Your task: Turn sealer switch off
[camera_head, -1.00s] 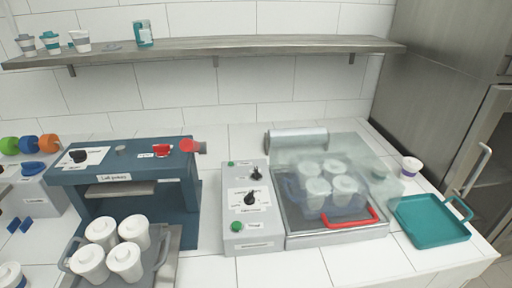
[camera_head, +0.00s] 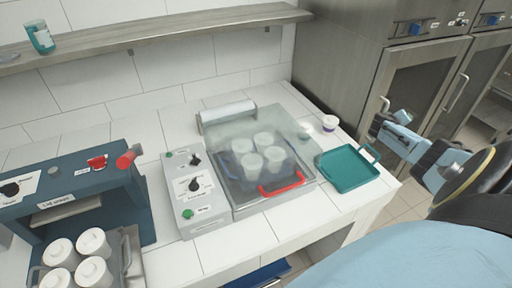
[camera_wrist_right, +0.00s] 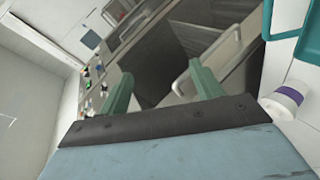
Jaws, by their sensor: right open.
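The sealer is a grey control box (camera_head: 187,220) joined to a chamber with a clear lid (camera_head: 258,140). Which knob is the switch, I cannot tell. Several white cups (camera_head: 252,162) sit under the lid, which has a red handle (camera_head: 281,184). My right gripper (camera_head: 381,124) is at the right, apart from the sealer. In the wrist view its fingers (camera_wrist_right: 162,88) are open and empty. My left gripper is out of view.
A teal tray (camera_head: 345,170) lies right of the sealer, with a white and purple cup (camera_head: 329,122) behind it. A blue machine (camera_head: 75,195) and several lidded cups (camera_head: 93,242) stand at left. Steel cabinets (camera_head: 375,60) fill the back right.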

